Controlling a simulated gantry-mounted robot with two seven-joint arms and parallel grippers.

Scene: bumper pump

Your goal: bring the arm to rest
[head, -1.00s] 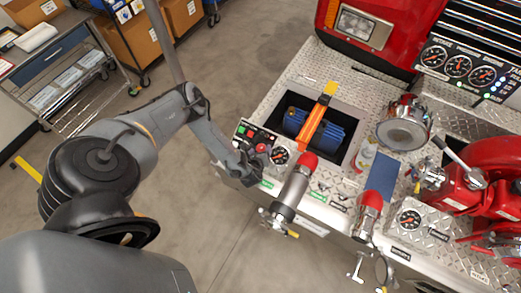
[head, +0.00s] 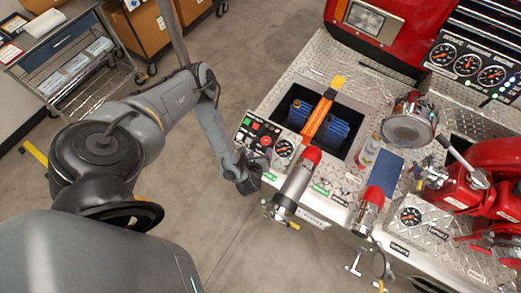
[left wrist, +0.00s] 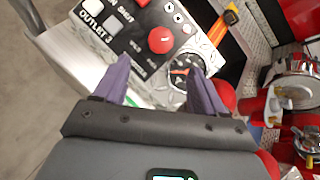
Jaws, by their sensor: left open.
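My left gripper (head: 250,180) hangs at the front edge of the silver diamond-plate deck, just in front of the small control panel (head: 258,134). In the left wrist view its two purple-grey fingers (left wrist: 158,78) are spread apart with nothing between them. The panel shows beyond the fingertips, with a red knob (left wrist: 161,40) and a round gauge (left wrist: 180,72) partly behind the right finger. I cannot tell the exact gap between fingertips and panel. My right gripper is not in view.
A red-capped pipe (head: 298,180) stands close right of the gripper. Behind it, a recess holds blue ribbed parts (head: 335,130) and an orange bar (head: 317,117). A second red-capped fitting (head: 371,204) is farther right. A wheeled cart (head: 72,65) stands at the upper left. Open floor lies below the deck.

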